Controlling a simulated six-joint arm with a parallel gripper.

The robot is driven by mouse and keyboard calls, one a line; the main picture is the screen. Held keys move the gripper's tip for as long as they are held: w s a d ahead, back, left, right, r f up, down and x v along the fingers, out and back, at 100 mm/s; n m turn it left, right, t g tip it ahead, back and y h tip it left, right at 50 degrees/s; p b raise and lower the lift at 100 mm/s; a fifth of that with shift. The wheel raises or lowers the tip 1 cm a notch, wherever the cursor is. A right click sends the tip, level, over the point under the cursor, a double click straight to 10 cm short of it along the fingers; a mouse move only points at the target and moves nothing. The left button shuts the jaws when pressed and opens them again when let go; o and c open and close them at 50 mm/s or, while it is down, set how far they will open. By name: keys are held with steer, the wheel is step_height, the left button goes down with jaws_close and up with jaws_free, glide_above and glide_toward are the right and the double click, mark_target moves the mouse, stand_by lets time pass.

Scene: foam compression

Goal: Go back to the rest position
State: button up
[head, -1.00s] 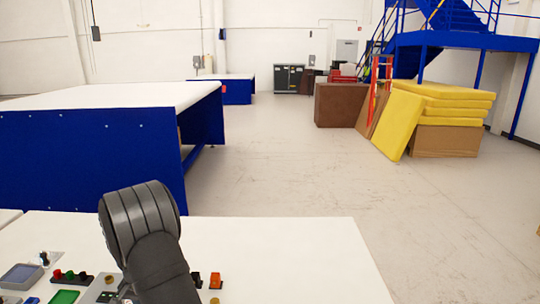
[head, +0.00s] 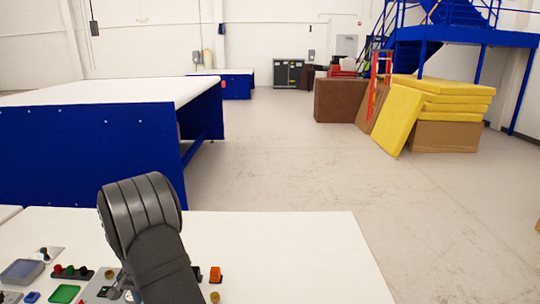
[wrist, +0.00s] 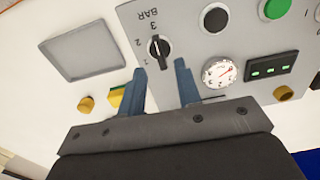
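My gripper (wrist: 160,80) shows in the wrist view with two blue fingers standing apart and nothing between them, so it is open and empty. It is in front of a grey control panel (wrist: 187,50), and the fingertips appear just below a black rotary knob (wrist: 159,51) beside BAR markings. I cannot tell how far the fingertips are from the panel. In the head view my dark arm rises at the bottom and hides the gripper and part of the panel (head: 91,293).
The white table (head: 290,240) is clear on its right side. At its left lie a grey-blue framed item (head: 22,271), a strip with coloured knobs (head: 72,272) and a green piece (head: 64,294). An orange piece (head: 215,274) stands right of my arm. A round gauge (wrist: 220,72) is on the panel.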

step_height(320, 180, up, 13)
step_height(320, 180, down, 17)
steer(key=shift+f, duration=0.2)
steer(key=n, duration=0.9)
steer(key=shift+n, duration=0.4)
steer(key=shift+r, duration=0.1)
stand_by(0.4)
step_height(320, 180, up, 17)
steer(key=m, duration=0.9)
step_height(320, 180, down, 17)
steer(key=shift+f, duration=0.1)
